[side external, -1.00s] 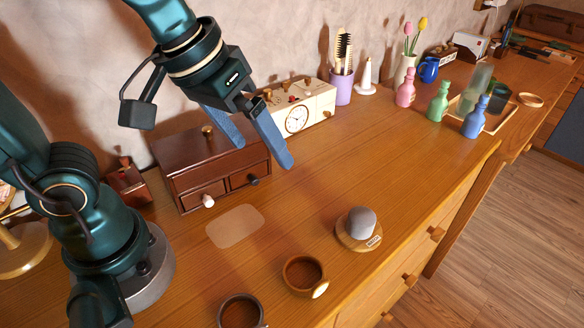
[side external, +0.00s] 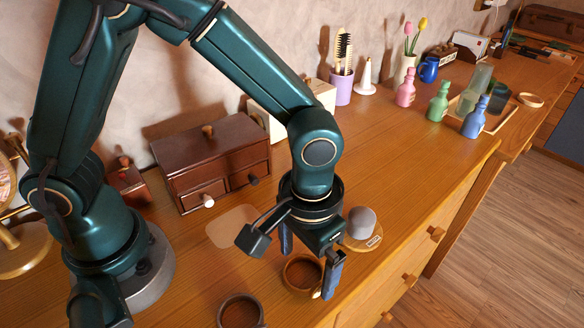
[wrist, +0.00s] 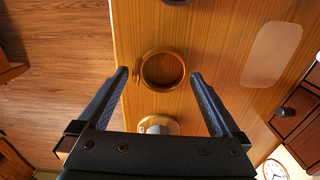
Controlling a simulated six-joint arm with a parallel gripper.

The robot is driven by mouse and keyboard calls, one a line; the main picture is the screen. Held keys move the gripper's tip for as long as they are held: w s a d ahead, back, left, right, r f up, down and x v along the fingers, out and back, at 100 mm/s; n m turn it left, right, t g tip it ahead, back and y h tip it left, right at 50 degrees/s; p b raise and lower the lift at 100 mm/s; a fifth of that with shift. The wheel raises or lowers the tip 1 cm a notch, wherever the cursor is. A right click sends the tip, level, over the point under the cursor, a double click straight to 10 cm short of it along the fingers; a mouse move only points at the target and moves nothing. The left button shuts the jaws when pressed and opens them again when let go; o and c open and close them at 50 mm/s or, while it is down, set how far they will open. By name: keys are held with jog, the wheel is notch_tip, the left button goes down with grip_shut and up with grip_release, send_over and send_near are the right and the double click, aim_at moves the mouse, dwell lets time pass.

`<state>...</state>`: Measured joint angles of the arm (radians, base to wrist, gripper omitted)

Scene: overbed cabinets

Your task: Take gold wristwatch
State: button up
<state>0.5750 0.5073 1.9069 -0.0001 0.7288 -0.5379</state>
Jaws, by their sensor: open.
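The gold wristwatch (side external: 288,279) appears to be the brown-gold closed loop lying on the wooden top near its front edge. Its small pale face is on the front side, partly behind my finger. In the wrist view the wristwatch (wrist: 164,51) is a ring with bare wood inside and a bulge on its left. My gripper (side external: 308,275) points down over it, open and empty. In the wrist view my gripper (wrist: 160,74) has one finger on each side of the loop, apart from it. The height gap is hard to tell.
A dark loop (side external: 222,312), perhaps another watch, lies to the left. A grey speaker on a round wooden base (side external: 361,222) stands close behind my gripper to the right. A brown drawer box (side external: 215,160) is at the back. The front edge is near.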

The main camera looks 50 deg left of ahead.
jog(key=shift+f, duration=0.85)
jog(key=c, duration=1.2)
jog(key=shift+r, duration=0.1)
